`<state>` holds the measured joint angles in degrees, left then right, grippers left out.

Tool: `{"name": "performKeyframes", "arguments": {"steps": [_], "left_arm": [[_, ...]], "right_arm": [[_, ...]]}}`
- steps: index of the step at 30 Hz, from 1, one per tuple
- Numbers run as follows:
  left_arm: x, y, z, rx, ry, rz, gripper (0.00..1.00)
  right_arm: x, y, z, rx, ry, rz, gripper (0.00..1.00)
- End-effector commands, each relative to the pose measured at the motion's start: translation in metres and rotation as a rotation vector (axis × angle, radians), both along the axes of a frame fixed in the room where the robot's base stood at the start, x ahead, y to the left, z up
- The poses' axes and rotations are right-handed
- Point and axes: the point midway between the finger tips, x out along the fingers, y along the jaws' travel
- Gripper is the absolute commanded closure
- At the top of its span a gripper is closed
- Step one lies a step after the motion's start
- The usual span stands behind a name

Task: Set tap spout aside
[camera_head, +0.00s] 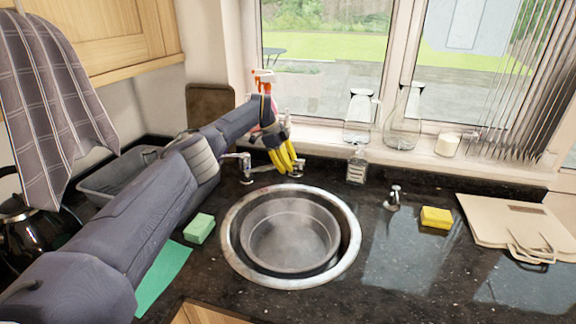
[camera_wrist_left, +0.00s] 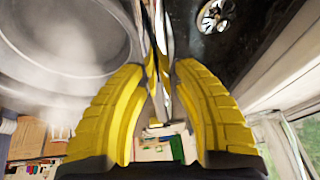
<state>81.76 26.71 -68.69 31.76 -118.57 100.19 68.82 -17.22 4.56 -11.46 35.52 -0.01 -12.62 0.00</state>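The chrome tap stands behind the sink, and its fittings (camera_head: 246,170) show to the left of my left gripper. My left gripper (camera_head: 287,158), with yellow ribbed fingers, reaches over the back rim of the sink and hides most of the tap spout in the head view. In the left wrist view the shiny spout (camera_wrist_left: 161,40) runs between the yellow fingers (camera_wrist_left: 160,80), which are closed in on it from both sides. My right gripper is not in view.
A green sponge (camera_head: 199,228) and green cloth (camera_head: 164,272) lie left of the sink. A soap bottle (camera_head: 357,167), small metal dispenser (camera_head: 394,197), yellow sponge (camera_head: 436,217) and cutting board (camera_head: 515,221) stand or lie right. Glass bottles line the sill. The right front counter is clear.

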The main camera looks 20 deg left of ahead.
Motion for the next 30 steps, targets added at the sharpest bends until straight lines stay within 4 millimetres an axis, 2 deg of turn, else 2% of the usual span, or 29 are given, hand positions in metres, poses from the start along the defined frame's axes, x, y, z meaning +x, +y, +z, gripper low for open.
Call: {"name": "performKeyframes", "arguments": {"steps": [1,3,14,17,30], "left_arm": [[0.000,0.000,0.000,0.000,0.001,0.000,0.65],[0.000,0.000,-0.001,0.000,0.001,0.000,0.57],[-0.001,0.002,0.004,0.001,0.000,0.000,0.57],[-0.002,0.007,0.013,0.001,0.001,0.001,0.57],[-0.013,0.033,0.082,0.001,0.000,0.001,0.57]], "right_arm": [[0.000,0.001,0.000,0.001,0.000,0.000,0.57],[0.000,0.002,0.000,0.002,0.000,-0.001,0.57],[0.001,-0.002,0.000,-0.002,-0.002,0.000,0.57],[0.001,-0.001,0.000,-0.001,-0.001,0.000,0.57],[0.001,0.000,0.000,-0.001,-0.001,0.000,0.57]]}}
